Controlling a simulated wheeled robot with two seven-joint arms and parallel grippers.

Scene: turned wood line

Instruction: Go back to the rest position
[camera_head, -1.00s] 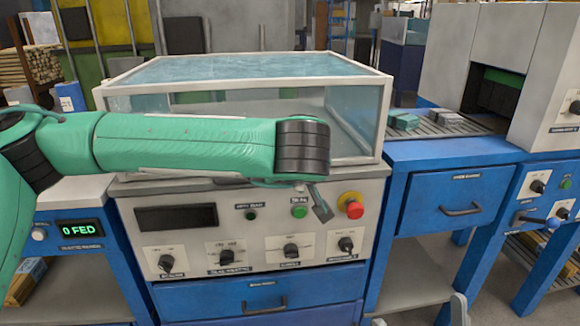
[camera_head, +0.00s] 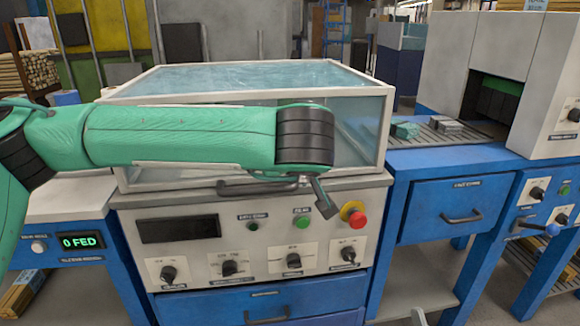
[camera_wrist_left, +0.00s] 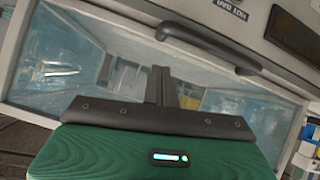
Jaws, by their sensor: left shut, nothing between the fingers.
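My left arm comes in from the left in the head view, level across the front of a glass-sided machine. My left gripper (camera_head: 325,199) points down at the arm's end, in front of the control panel, beside the red emergency button (camera_head: 354,214). Its fingers are together with nothing between them. It also shows in the left wrist view (camera_wrist_left: 160,75), in front of the machine's window. I cannot tell whether it touches the panel. My right gripper is not in view.
The glass-sided machine (camera_head: 250,93) has a control panel (camera_head: 200,258) with several knobs. At right, a blue bench (camera_head: 430,191) carries a slatted bed with small grey and green blocks (camera_head: 405,130). At left, a display (camera_head: 80,241) reads "0 FED". A dark handle (camera_wrist_left: 205,44) crosses the wrist view.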

